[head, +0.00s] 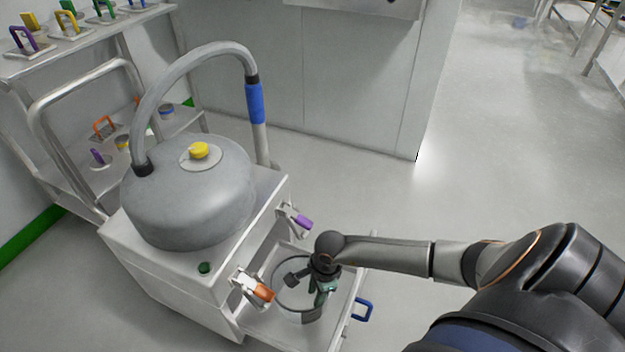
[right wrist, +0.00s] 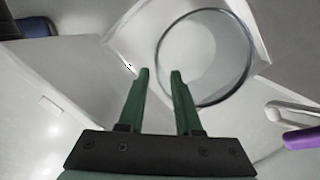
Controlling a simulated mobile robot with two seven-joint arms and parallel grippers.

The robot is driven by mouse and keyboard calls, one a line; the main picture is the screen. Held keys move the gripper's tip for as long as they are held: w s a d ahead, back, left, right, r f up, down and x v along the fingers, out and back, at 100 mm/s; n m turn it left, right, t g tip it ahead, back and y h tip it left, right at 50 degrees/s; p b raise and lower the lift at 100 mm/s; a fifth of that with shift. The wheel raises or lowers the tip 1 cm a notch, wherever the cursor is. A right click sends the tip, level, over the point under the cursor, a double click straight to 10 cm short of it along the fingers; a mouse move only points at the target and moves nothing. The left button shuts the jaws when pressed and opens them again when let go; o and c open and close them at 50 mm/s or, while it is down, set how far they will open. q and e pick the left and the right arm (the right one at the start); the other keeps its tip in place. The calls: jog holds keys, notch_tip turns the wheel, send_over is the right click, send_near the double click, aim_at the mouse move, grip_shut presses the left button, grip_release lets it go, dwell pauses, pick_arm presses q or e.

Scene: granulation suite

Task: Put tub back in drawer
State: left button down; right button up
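The tub (head: 281,296) is a round, grey-rimmed, see-through vessel within the outline of the pulled-out drawer (head: 345,325), which has a blue handle (head: 363,309). Whether the tub rests on the drawer floor I cannot tell. My right gripper (head: 318,301) reaches down at the tub's right side and partly hides it. In the right wrist view the tub (right wrist: 249,62) lies just beyond the fingers. My right gripper (right wrist: 160,72) has its two green fingers apart with a visible gap; the right fingertip overlaps the tub's near rim. Contact is unclear. My left gripper is out of view.
The drawer belongs to a white cabinet (head: 165,285) carrying a grey domed vessel (head: 185,205) with a curved hose. Purple (head: 303,221) and orange (head: 264,292) clamp handles stick out close to the gripper. A rack (head: 60,150) stands at left; floor at right is clear.

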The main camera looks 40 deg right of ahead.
jog(key=s+a+r+m+y, duration=0.35)
jog(key=a+r+y, duration=0.35)
jog(key=a+r, duration=0.5)
jog(key=s+a+r+m+y, duration=0.35)
jog(key=a+r+y, duration=0.35)
jog(key=a+r, duration=0.45)
notch_tip(320, 180, up, 16)
jog(key=a+r+m+t+y, duration=0.1)
jog(key=a+m+t+y, duration=0.1)
jog(key=m+t+y, duration=0.6)
jog(key=w+d+r+m+t+h, duration=0.1)
jog(key=d+r+m+t+h, duration=0.3)
jog(key=m, duration=0.8)
jog(key=d+r+m+t+h, duration=0.4)
jog(key=d+r+m+t, duration=0.2)
jog(key=m, duration=0.5)
notch_tip(320, 180, up, 2)
jog(key=t+p, duration=0.1)
jog(key=t, duration=0.2)
jog(key=shift+w+d+m, duration=0.15)
jog(key=shift+w+m, duration=0.25)
jog(key=shift+s+d, duration=0.1)
